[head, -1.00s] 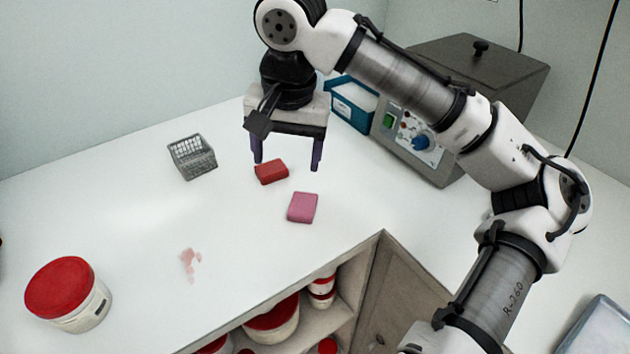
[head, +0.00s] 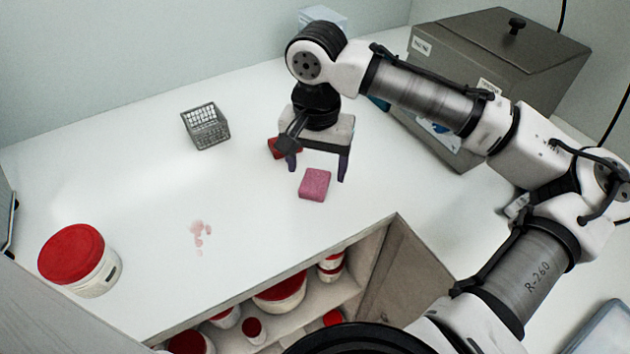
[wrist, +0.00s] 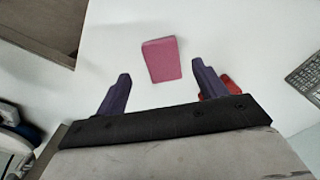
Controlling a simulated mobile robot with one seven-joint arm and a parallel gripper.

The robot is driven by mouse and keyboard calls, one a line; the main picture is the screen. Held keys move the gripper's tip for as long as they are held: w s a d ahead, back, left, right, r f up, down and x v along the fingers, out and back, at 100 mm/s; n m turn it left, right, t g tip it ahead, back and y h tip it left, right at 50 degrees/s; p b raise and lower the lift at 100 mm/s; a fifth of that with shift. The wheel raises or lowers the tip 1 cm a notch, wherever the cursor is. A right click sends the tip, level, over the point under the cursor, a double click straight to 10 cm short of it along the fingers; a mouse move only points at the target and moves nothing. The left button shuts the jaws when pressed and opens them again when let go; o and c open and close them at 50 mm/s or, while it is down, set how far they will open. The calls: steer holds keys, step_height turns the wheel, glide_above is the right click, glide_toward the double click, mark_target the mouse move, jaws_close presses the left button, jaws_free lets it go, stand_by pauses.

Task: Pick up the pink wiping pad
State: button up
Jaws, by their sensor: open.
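The pink wiping pad (head: 314,185) lies flat on the white counter near its front edge. In the wrist view the pad (wrist: 161,60) lies beyond the fingertips, roughly in line with the gap between them. My gripper (head: 318,170) is open and empty, with its fingers pointing down above the counter just behind the pad. In the wrist view its two dark purple fingers (wrist: 162,84) are spread apart. A red block (head: 279,148) sits behind the left finger and is partly hidden by the gripper; it also shows in the wrist view (wrist: 231,86) beside the right finger.
A grey wire basket (head: 207,127) stands at the back left. A red-lidded tub (head: 79,261) stands at the front left, and a pinkish smear (head: 200,237) marks the counter. A grey machine (head: 480,85) stands at the right. Open shelves below the counter (head: 320,285) hold red-lidded tubs.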

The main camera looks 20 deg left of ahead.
mark_target(315, 181)
steer(key=f, duration=0.4)
steer(key=shift+w+a+p, duration=0.15)
steer(key=shift+a+p, duration=0.05)
steer(key=shift+p, duration=0.1)
steer(key=shift+c, duration=0.4)
steer(key=c, duration=1)
steer(key=shift+c, duration=0.2)
step_height(315, 181, up, 20)
steer(key=b, duration=0.1)
